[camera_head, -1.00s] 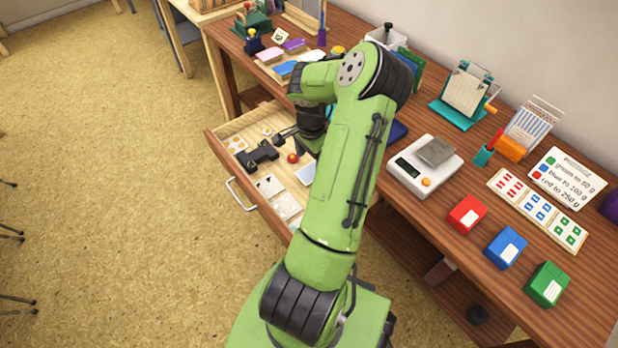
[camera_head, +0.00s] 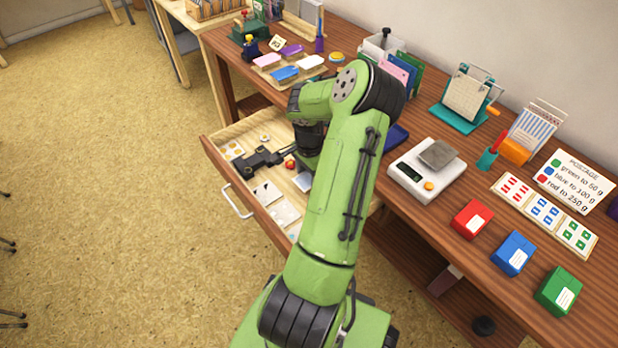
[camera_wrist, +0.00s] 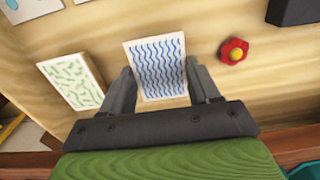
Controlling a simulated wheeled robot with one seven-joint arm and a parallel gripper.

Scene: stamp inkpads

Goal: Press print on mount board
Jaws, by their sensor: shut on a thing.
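A pale block or card with blue wavy lines (camera_wrist: 157,68) is between the two fingers of my gripper (camera_wrist: 160,85) in the wrist view. My gripper is shut on it, one finger along each side, low over the wooden drawer floor. In the head view my arm reaches into the open drawer (camera_head: 230,185), and my fingertips are hidden. A similar block with green marks (camera_wrist: 72,80) lies left of my gripper in the wrist view. I cannot tell which thing is the mount board.
In the drawer, a red flower-shaped thing (camera_wrist: 234,50) and a dark tool (camera_head: 258,160) lie near my gripper. On the desk stand a wooden tray with coloured pads (camera_head: 285,73), a scale (camera_head: 427,180) and red (camera_head: 473,218), blue (camera_head: 514,252) and green (camera_head: 558,290) boxes.

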